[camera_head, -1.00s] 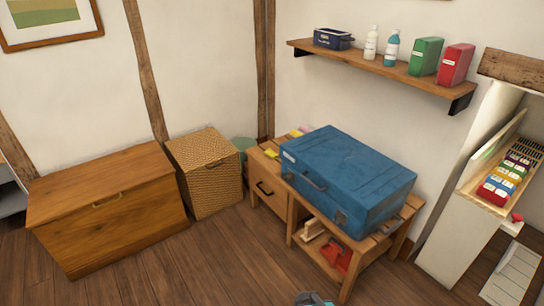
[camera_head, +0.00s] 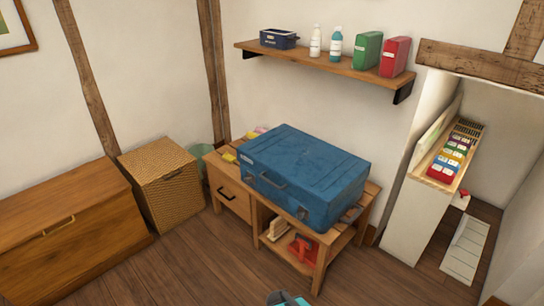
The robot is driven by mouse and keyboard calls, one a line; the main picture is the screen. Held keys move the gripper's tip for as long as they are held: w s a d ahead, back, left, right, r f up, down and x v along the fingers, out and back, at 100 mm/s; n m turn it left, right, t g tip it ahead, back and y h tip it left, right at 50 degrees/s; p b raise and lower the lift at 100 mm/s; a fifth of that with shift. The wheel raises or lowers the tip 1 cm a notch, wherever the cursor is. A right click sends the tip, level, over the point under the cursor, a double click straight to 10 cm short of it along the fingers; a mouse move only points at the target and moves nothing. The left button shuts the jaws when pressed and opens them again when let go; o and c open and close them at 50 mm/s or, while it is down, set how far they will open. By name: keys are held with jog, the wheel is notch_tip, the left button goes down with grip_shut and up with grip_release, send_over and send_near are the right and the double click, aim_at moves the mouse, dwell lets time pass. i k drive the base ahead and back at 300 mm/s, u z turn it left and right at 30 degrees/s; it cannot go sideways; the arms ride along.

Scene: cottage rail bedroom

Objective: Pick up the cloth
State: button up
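I cannot make out a cloth for certain. Small yellow and pink items lie on the wooden bench behind the blue case; the yellow one (camera_head: 229,157) is at the bench's left end and the pink one (camera_head: 262,130) is farther back. They are too small and partly hidden to identify. A teal and grey object (camera_head: 287,299) is cut off by the bottom edge, and I cannot tell what it is. My gripper is not recognisable in view.
The blue case (camera_head: 305,172) covers most of the bench (camera_head: 222,171). A wicker box (camera_head: 165,190) and wooden chest (camera_head: 75,220) stand left. A wall shelf (camera_head: 330,69) holds bottles and boxes. A white unit (camera_head: 411,215) stands right. Floor (camera_head: 200,270) in front is clear.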

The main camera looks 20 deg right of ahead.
aim_at(227, 158)
jog(key=u, duration=0.25)
jog(key=i, duration=0.5)
jog(key=u, duration=0.65)
jog(key=i, duration=0.7)
jog(key=u, duration=0.5)
jog(key=i, duration=1.2)
jog(key=u, duration=0.05)
